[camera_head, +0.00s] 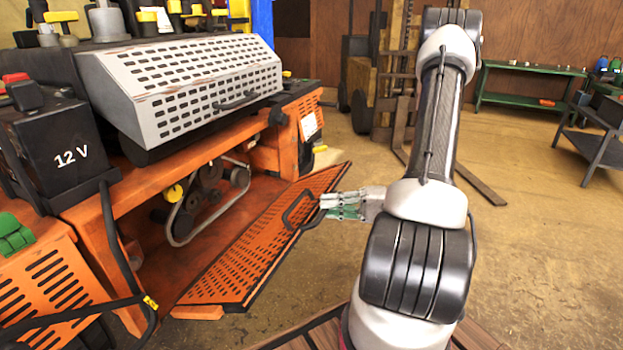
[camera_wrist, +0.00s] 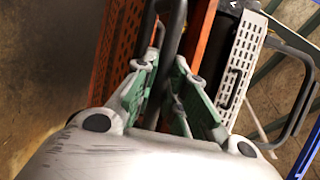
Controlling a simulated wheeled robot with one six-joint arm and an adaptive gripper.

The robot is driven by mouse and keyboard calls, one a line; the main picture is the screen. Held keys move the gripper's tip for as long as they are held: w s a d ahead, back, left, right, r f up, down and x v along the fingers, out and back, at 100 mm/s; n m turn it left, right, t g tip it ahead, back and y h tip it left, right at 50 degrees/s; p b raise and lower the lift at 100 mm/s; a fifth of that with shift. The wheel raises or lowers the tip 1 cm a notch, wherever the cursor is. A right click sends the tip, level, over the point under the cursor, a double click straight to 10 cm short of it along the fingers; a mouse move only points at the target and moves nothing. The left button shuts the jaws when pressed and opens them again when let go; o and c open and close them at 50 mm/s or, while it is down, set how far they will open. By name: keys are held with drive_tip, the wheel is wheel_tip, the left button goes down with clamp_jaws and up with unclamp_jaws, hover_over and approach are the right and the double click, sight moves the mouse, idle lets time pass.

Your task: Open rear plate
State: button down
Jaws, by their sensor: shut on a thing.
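The rear plate (camera_head: 268,240) is an orange perforated panel on the mower. It is swung down and outward at a slant, and the bay behind it shows a belt and pulleys (camera_head: 205,195). A black handle (camera_head: 292,212) stands out from the plate near its right end. My gripper (camera_head: 328,206) is at this handle, coming from the right, shut on it. In the wrist view, the green-padded fingers (camera_wrist: 165,88) close around the dark handle bar (camera_wrist: 171,30), with the orange plate (camera_wrist: 118,45) beside them. The exact finger contact is partly hidden.
A grey perforated cover (camera_head: 195,80) with its own handle sits above the bay. A 12 V battery (camera_head: 55,145) and a black cable (camera_head: 118,250) are at the left. A forklift (camera_head: 385,85) and green bench (camera_head: 530,85) stand behind. Open floor (camera_head: 540,270) lies at the right.

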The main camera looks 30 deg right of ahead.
drive_tip(key=s+d+f+y, duration=0.1)
drive_tip(key=s+f, duration=0.1)
drive_tip(key=f, duration=0.7)
drive_tip(key=s+d+f, duration=0.1)
drive_tip(key=d+f, duration=0.1)
drive_tip(key=f, duration=0.8)
drive_tip(key=w+a+f+n+t+y, duration=0.1)
drive_tip(key=w+a+f, duration=0.1)
drive_tip(key=f, duration=0.7)
drive_tip(key=w+a+f+n+t+y, duration=0.1)
drive_tip(key=w+a+f, duration=0.1)
drive_tip(key=f, duration=0.6)
drive_tip(key=shift+w+a+f+y, duration=0.15)
drive_tip(key=shift+w+f+y, duration=0.25)
drive_tip(key=shift+w, duration=0.2)
drive_tip(key=c, duration=1.5)
unclamp_jaws()
drive_tip(key=shift+o, duration=0.2)
